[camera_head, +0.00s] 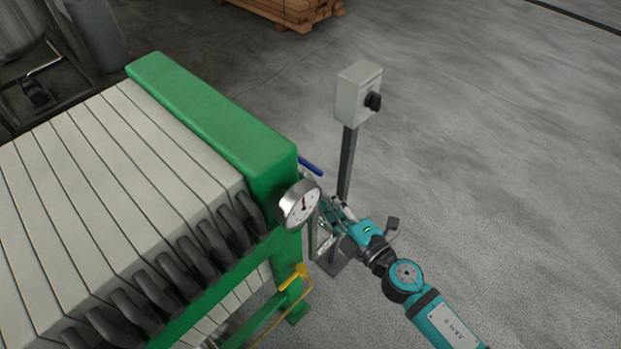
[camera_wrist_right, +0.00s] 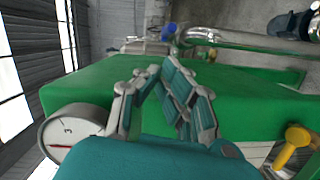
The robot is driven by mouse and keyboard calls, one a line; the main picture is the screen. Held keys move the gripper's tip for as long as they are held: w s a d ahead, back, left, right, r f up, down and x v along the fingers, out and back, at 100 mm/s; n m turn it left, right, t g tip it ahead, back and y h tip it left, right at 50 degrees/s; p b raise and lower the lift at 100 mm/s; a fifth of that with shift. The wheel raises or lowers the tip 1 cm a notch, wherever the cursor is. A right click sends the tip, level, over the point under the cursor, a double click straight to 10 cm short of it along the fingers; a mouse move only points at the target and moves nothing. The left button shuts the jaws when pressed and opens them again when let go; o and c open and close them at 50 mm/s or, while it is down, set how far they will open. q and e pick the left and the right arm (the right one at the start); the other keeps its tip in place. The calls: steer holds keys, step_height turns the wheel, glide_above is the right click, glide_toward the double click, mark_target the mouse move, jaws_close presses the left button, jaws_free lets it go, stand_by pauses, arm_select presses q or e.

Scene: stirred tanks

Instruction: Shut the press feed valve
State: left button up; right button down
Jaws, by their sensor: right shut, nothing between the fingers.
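A blue lever handle (camera_head: 311,166), which looks like the feed valve's, sticks out beside the corner of the press's green end frame (camera_head: 215,120). In the right wrist view a blue end (camera_wrist_right: 168,32) shows beyond the green frame, near a shiny pipe (camera_wrist_right: 245,39). The valve body is hidden in the head view. My right gripper (camera_head: 329,206) is just below the lever, apart from it and partly hidden by the gauge. In the wrist view this gripper (camera_wrist_right: 160,70) is shut and empty in front of the green frame. My left gripper is not in view.
A round pressure gauge (camera_head: 300,204) sits at the frame corner, close to my right gripper. A grey switch box (camera_head: 358,94) stands on a post behind. A yellow handle (camera_head: 296,277) is lower on the frame. The floor to the right is clear.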

mark_target(304, 162)
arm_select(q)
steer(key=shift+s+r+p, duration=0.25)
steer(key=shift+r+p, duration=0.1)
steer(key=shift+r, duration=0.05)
arm_select(e)
steer(key=x, duration=1)
steer(key=shift+r, duration=0.1)
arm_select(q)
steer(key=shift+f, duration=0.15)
arm_select(e)
steer(key=shift+d, duration=0.2)
arm_select(q)
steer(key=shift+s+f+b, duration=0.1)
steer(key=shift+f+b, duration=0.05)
steer(key=shift+b, duration=0.15)
arm_select(e)
steer(key=shift+w+d+n+g+y, duration=0.15)
steer(key=shift+d+n+g+y, duration=0.05)
steer(key=shift+n+g+y, duration=0.25)
